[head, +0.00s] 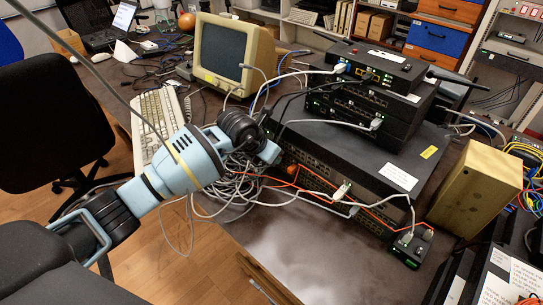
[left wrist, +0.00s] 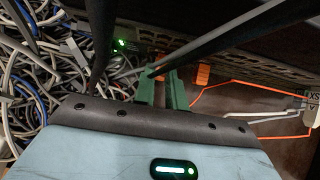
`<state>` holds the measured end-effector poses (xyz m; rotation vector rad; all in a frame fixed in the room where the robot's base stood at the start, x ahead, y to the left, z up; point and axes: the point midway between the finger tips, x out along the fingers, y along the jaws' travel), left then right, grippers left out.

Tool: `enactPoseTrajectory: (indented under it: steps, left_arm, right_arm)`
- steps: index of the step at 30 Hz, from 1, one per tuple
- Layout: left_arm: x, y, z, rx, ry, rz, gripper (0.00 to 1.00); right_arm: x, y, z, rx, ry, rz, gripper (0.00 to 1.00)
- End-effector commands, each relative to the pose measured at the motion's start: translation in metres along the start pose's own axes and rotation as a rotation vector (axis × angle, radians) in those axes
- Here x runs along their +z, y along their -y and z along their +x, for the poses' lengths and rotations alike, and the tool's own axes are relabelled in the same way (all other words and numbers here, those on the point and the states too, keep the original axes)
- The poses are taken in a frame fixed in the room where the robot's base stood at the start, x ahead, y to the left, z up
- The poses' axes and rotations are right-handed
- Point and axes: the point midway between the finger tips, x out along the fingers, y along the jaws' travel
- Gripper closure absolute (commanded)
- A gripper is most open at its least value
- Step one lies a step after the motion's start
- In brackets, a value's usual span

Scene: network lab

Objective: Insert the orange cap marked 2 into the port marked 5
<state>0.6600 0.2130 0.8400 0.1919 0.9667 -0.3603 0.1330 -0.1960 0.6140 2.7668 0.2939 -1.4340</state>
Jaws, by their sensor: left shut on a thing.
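My left gripper (left wrist: 162,85) reaches in from the left in the head view, low by the front of the black switch stack (head: 333,178). In the left wrist view its green fingers are shut on a small orange piece (left wrist: 159,89), seen between them. I cannot read a mark on it. A separate orange block (left wrist: 202,75) shows just right of the fingers, by the switch front. An orange spot (head: 293,170) shows beside the gripper in the head view. Port numbers are too small to read, so I cannot tell which port is 5. My right gripper is in neither view.
A tangle of grey cables (head: 236,182) lies under the gripper. Orange cables (head: 335,193) run along the switch front. Dark strips cross close to the wrist camera. A wooden block (head: 476,187) stands at right, a monitor (head: 226,57) behind. The front table area (head: 310,240) is clear.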

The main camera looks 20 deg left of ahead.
Motion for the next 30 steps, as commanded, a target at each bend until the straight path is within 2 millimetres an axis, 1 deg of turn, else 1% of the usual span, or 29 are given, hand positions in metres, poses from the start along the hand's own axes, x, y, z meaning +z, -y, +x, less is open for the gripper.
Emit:
enactPoseTrajectory:
  steps: [12, 13, 18, 27, 30]
  left_arm:
    - [0.0044, 0.0006, 0.0035, -0.001, 0.0, 0.001, 1.0]
    - [0.0043, 0.0006, 0.0033, -0.001, 0.0, 0.001, 0.83]
    - [0.0044, 0.0004, 0.003, -0.001, 0.0, 0.001, 0.62]
    - [0.0041, 0.0002, 0.003, 0.0, 0.0, 0.0, 0.62]
    - [0.0048, -0.0009, -0.0039, 0.001, 0.002, 0.0, 0.62]
  right_arm:
    - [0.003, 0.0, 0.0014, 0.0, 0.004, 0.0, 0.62]
    - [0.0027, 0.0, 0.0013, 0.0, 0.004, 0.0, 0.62]
    - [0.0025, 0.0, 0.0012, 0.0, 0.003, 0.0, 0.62]
    - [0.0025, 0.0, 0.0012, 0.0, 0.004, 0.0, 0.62]
    - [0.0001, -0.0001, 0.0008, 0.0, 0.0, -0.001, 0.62]
